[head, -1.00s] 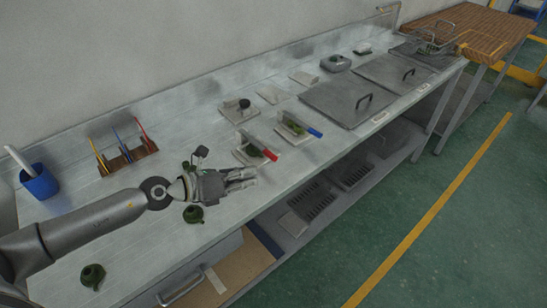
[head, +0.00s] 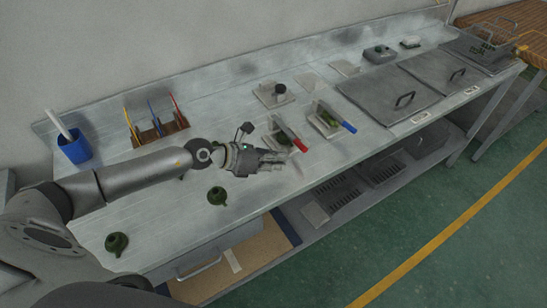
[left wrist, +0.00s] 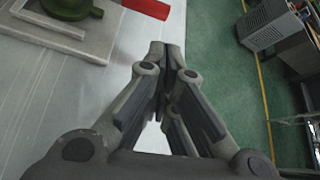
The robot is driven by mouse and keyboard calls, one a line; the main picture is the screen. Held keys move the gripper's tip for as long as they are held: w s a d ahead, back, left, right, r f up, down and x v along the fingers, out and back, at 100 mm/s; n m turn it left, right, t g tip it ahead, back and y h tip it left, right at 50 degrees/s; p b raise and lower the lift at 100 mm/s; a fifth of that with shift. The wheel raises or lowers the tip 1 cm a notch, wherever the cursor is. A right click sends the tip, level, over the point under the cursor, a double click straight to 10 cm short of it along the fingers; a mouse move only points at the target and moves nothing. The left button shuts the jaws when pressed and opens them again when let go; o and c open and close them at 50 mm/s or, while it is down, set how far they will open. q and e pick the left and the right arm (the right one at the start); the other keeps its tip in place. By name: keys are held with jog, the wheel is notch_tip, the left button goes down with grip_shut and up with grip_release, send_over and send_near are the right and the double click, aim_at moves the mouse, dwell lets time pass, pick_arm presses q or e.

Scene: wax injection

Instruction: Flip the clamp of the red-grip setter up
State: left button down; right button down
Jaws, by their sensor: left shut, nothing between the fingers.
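The red-grip setter (head: 276,138) stands on the bench, a pale square base with a green piece on it. Its clamp arm lies low across it, with the red grip (head: 300,145) towards the bench's front. My right gripper is not in view.
A similar setter with a blue grip (head: 348,127) stands close on the right. Green pieces (head: 217,196) (head: 117,242) sit at the front left. A tool rack (head: 157,132) and blue cup (head: 75,148) are behind my left arm. Lidded tanks (head: 385,95) fill the right.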

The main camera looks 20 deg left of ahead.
aim_at(296, 170)
pick_arm(q)
jog(key=x, duration=0.5)
jog(key=shift+w+p, duration=0.15)
jog(key=shift+p, duration=0.15)
jog(key=shift+x, duration=0.75)
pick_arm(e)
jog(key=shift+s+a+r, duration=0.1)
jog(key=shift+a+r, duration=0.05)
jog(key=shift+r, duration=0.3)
pick_arm(q)
jog(key=shift+r, duration=0.15)
